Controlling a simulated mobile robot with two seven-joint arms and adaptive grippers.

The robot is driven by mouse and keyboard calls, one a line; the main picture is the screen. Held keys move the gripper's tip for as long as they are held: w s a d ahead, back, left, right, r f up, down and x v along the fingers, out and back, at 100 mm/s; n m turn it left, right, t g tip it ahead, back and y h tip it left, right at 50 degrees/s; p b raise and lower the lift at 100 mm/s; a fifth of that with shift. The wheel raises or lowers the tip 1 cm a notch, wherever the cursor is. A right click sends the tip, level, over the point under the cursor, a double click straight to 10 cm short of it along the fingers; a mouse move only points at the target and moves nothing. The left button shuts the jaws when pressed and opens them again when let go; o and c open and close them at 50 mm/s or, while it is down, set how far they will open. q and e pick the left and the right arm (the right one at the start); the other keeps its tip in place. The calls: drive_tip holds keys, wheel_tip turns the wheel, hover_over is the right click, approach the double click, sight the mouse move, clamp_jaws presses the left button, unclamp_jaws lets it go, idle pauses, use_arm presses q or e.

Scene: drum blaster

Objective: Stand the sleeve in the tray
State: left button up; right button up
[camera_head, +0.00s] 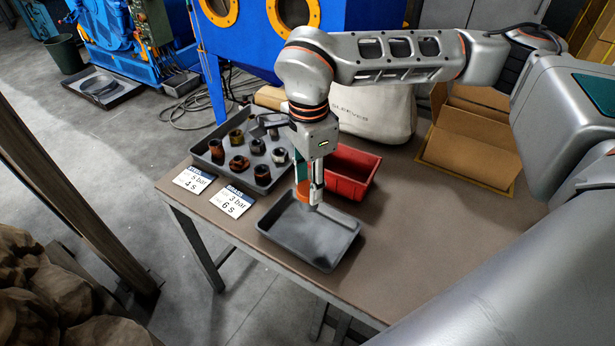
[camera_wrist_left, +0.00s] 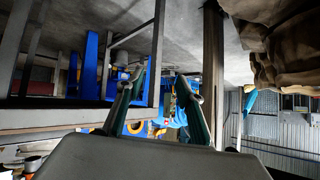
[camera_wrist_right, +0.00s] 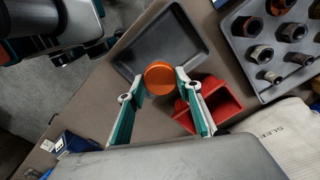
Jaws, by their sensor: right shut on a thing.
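I cannot tell whether the sleeve touches the tray floor. My left gripper (camera_wrist_left: 163,82) is open and empty in the left wrist view, away from the table; it is not in the head view.
A second grey tray (camera_head: 205,160) holds several dark and rusty fittings. A red bin (camera_head: 352,172) stands close behind the empty tray. Two printed cards (camera_head: 232,201) lie at the left edge. A white sack (camera_head: 375,110) and cardboard box (camera_head: 470,145) stand behind.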

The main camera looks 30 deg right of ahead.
drive_tip(key=shift+f+b, duration=2.2)
drive_tip(key=shift+f, duration=2.5)
drive_tip(key=shift+f, duration=0.35)
